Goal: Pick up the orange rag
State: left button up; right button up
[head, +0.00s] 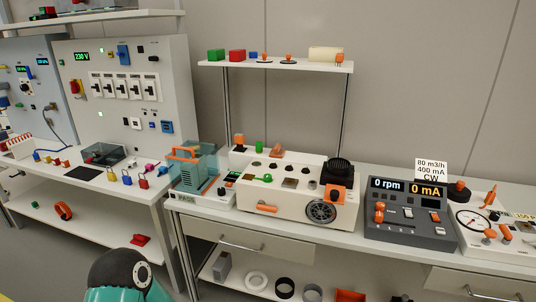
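I cannot make out an orange rag for certain. A flat orange-red piece (350,296) lies on the lower shelf under the middle bench, partly cut off by the bottom edge. A small red, low piece (139,239) lies on the lower shelf of the left bench. Both are too small to tell whether they are cloth. Neither of my grippers is in view. Only a teal and black part of one of my arms shows at the bottom left.
A cream machine (290,190) with knobs and a fan stands on the middle bench (200,215). A dark meter box (411,213) is to its right. A raised shelf (300,66) holds small blocks. Drawers (248,238) front the bench.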

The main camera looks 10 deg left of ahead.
aim_at(277, 152)
jog(key=u, duration=0.85)
jog(key=i, duration=1)
jog(key=u, duration=0.05)
